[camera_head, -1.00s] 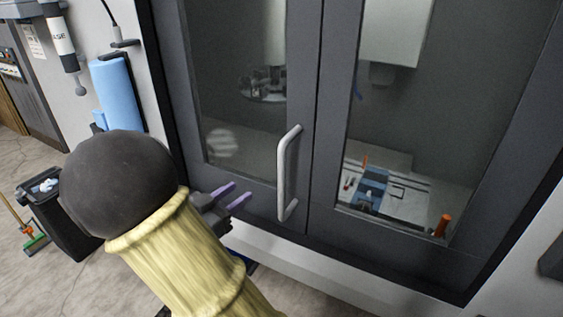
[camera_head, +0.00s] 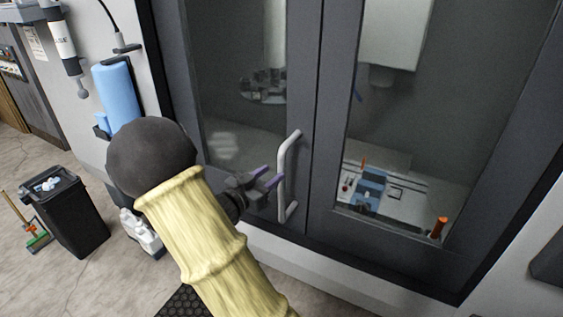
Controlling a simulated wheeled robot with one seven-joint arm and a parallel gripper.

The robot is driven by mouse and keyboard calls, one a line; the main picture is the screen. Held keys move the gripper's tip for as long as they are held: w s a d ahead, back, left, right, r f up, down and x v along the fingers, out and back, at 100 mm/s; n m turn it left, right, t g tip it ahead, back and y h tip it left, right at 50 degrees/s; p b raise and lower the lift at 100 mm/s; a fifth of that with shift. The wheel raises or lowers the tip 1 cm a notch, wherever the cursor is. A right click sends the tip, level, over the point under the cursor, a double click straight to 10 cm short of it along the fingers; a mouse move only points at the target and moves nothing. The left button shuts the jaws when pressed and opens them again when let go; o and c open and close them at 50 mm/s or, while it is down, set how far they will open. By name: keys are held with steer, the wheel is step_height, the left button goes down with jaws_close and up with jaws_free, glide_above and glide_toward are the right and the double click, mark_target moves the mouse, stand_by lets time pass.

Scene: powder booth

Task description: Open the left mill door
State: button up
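The left mill door (camera_head: 302,75) is dark grey with a large window and looks shut against the right door (camera_head: 334,100). Its light grey bar handle (camera_head: 282,178) stands upright near the seam between the doors. Nothing shows between the fingers. My yellow-sleeved arm hides part of the machine's lower left.
A black bin (camera_head: 72,215) and a broom (camera_head: 30,230) stand on the floor at left. White bottles (camera_head: 142,232) stand by the machine's base. A blue cylinder (camera_head: 117,92) hangs on the wall left of the door. The floor between bin and machine is partly open.

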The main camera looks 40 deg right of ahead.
mark_target(279, 168)
steer(key=d, duration=0.2)
steer(key=w+d+p, duration=0.1)
steer(key=d, duration=0.2)
steer(key=shift+w+d+p, duration=0.1)
steer(key=shift+d+p, duration=0.15)
steer(key=shift+p, duration=0.05)
steer(key=shift+w, duration=0.1)
steer(key=c, duration=0.7)
jaws_close()
